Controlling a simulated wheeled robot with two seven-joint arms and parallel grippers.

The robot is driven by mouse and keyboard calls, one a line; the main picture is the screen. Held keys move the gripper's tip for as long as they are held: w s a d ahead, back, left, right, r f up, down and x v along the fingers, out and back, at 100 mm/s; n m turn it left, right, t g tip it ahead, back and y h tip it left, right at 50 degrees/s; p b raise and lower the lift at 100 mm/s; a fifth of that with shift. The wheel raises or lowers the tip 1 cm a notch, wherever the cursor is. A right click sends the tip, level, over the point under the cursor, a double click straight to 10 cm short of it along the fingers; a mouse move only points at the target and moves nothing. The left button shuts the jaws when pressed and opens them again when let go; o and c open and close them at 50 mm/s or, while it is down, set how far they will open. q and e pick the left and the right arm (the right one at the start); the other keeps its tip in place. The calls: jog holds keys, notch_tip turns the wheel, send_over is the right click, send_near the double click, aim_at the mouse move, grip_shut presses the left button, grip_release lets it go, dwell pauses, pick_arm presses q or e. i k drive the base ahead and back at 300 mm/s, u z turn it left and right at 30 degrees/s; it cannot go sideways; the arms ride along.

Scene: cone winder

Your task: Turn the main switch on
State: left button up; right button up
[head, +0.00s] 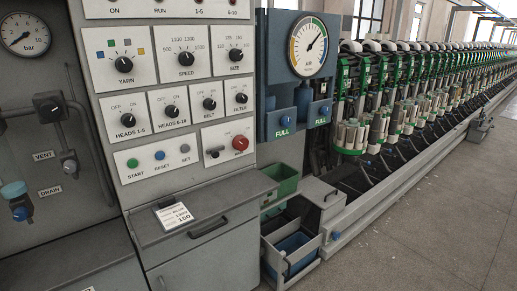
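The red round rotary switch (240,143) sits at the lower right of the grey control panel (135,178), on its own white plate. I take it to be the main switch; the lettering on it is too small to read surely. Small markings stand above it, but I cannot tell which position it points to. Neither of my grippers shows in the head view.
Knobs for yarn (125,69), speed (186,58) and heads, plus start (132,163), reset and set buttons, crowd the panel. A grey ledge (190,205) with a card juts out below. Gauges and valves stand left; winding heads and open floor (430,220) lie right.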

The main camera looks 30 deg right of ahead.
aim_at(240, 143)
jog(key=z, duration=0.6)
jog(key=i, duration=0.6)
jog(key=z, duration=0.55)
